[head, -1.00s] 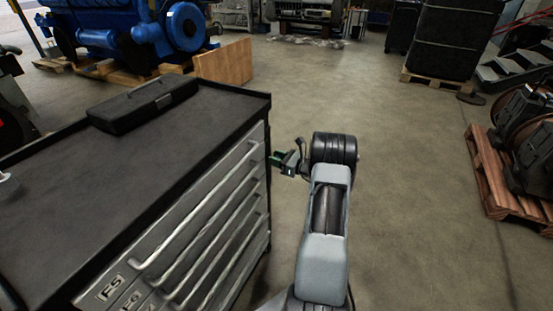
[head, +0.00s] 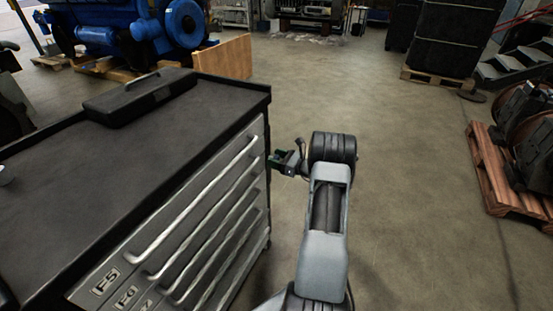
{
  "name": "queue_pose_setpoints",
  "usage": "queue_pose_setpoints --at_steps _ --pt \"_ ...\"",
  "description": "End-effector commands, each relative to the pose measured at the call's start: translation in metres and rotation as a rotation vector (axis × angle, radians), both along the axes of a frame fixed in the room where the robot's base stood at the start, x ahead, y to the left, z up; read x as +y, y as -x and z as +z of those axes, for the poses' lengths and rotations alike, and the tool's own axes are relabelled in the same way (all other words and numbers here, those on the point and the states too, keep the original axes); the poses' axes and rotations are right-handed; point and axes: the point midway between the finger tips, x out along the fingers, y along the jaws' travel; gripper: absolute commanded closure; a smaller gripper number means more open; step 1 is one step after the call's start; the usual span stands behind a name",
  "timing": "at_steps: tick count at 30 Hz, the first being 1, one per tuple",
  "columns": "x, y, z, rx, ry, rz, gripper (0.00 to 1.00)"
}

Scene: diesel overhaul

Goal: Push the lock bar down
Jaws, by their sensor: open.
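A dark tool cabinet with a black top (head: 190,130) and a front of grey drawers with long silver handles (head: 200,195) fills the left of the head view. I cannot make out a lock bar for certain on it. My gripper (head: 276,161) is beside the cabinet's far right corner post, near the upper drawers, pointing left toward it. It is open, with nothing seen between its fingers. It is small in the view, and I cannot tell whether it touches the cabinet.
A black case (head: 140,98) lies on the cabinet top. A blue engine (head: 125,25) and a wooden board (head: 224,58) stand behind. A wooden pallet (head: 490,175) with dark equipment is at right. The floor (head: 410,180) between is clear.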

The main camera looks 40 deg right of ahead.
Motion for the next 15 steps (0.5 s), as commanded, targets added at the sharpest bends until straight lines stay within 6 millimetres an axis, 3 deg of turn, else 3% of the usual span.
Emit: queue_pose_setpoints --at_steps 8,15 --pt "-0.009 0.016 0.001 0.000 0.000 -0.004 0.40" --pt "-0.033 0.059 0.001 -0.001 0.000 -0.004 0.40"
